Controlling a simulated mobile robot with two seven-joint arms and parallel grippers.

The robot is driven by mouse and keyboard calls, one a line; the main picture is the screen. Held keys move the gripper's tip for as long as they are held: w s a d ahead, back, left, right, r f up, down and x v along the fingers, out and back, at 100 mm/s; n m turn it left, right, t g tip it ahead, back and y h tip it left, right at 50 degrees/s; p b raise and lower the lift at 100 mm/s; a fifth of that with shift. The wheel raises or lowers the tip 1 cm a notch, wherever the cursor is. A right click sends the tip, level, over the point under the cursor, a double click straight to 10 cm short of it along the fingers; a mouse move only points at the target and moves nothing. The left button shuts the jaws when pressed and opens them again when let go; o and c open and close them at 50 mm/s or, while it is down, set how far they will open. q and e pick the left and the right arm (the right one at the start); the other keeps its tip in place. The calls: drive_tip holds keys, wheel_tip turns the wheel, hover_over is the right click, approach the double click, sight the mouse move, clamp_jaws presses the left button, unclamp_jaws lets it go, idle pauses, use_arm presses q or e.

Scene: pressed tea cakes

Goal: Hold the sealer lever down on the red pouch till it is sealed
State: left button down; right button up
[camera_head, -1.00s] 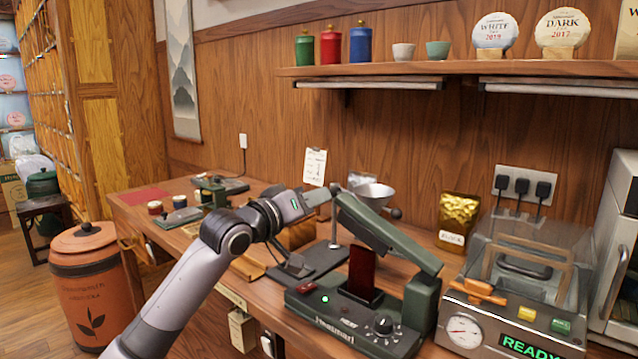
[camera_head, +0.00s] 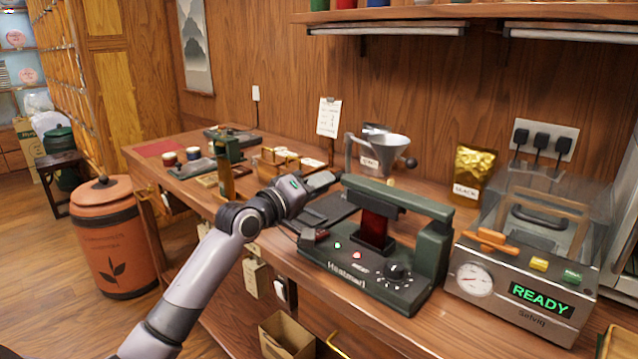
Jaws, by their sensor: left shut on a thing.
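The dark green sealer (camera_head: 345,268) stands on the counter. Its lever (camera_head: 400,199) is low and close to level across the upper part of the red pouch (camera_head: 376,232). The pouch stands upright in the sealer, its top hidden by the lever. A green light (camera_head: 337,244) and a red light (camera_head: 357,254) show on the sealer's front. My left gripper (camera_head: 322,183) is shut on the lever's free left end. Whether the lever presses fully on the pouch I cannot tell. My right gripper is not in view.
A machine with a clear lid and a READY display (camera_head: 541,299) stands right of the sealer. An open cardboard box (camera_head: 287,337) is below the counter's front.

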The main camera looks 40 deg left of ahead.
use_arm(q)
drive_tip(key=shift+f, duration=0.25)
drive_tip(key=c, duration=1)
unclamp_jaws()
drive_tip(key=shift+w, duration=0.1)
drive_tip(key=shift+s+a, duration=0.15)
drive_tip(key=shift+s, duration=1.65)
drive_tip(key=shift+s+a, duration=0.15)
drive_tip(key=shift+s, duration=1.65)
